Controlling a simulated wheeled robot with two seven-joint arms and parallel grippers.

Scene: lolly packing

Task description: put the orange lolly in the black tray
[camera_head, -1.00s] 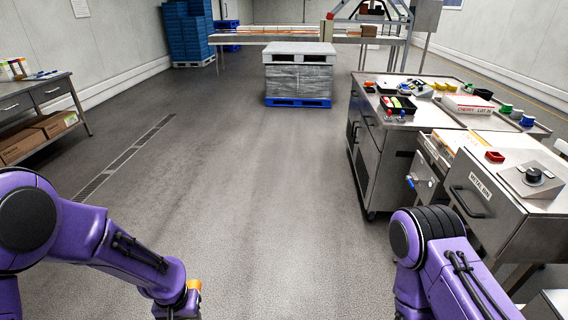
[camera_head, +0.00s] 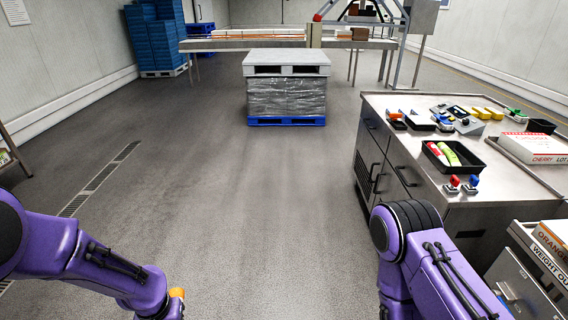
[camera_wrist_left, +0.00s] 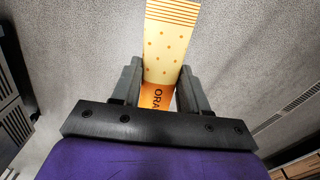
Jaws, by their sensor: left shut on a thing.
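My left gripper (camera_wrist_left: 160,88) is shut on the orange lolly (camera_wrist_left: 168,40), a pale wrapper with orange dots, an orange striped end and the letters "ORA". The lolly hangs over bare floor in the left wrist view. In the head view only a bit of orange (camera_head: 177,293) shows at the end of my left arm, low in the picture. The black tray (camera_head: 482,170) is on the steel worktop at the right, well away from my left gripper. It holds a red-and-white lolly (camera_head: 434,149) and a green lolly (camera_head: 450,154). My right arm shows, but its gripper is out of view.
The steel counter (camera_head: 400,160) stands at the right, with a red and a blue small item (camera_head: 463,184) before the tray. A white cherry carton (camera_head: 538,147) lies right of it. A wrapped pallet stack (camera_head: 287,90) stands ahead. The floor between is clear.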

